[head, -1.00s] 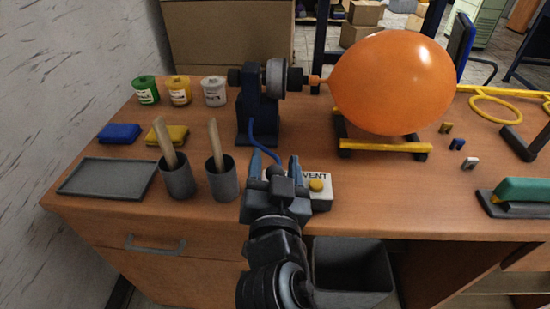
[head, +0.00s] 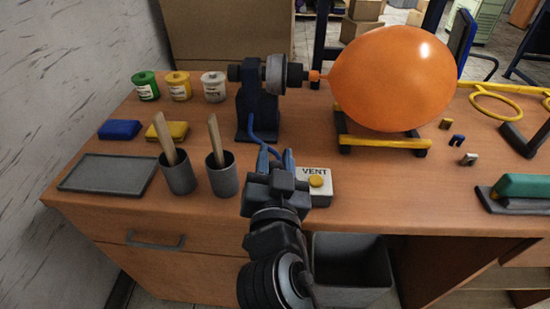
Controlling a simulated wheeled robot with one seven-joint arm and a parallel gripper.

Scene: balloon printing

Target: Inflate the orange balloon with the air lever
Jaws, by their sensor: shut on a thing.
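The orange balloon (head: 393,78) is large, round and inflated. Its neck is on the nozzle (head: 314,76) of the dark inflating stand (head: 258,105), and it rests over a yellow and black cradle (head: 385,143). My gripper (head: 275,160) is at the control box (head: 318,196), left of its yellow VENT button (head: 317,181). Its blue fingers are close together, shut on the air lever, which is mostly hidden by the gripper. A blue hose runs from the stand down behind the fingers.
Two grey cups with wooden sticks (head: 178,172) (head: 222,174) and a grey tray (head: 108,173) stand left of my gripper. Paint pots (head: 178,88) are behind. Small clips (head: 457,141) and a green-topped tool (head: 520,190) lie right. A bin (head: 350,265) is below.

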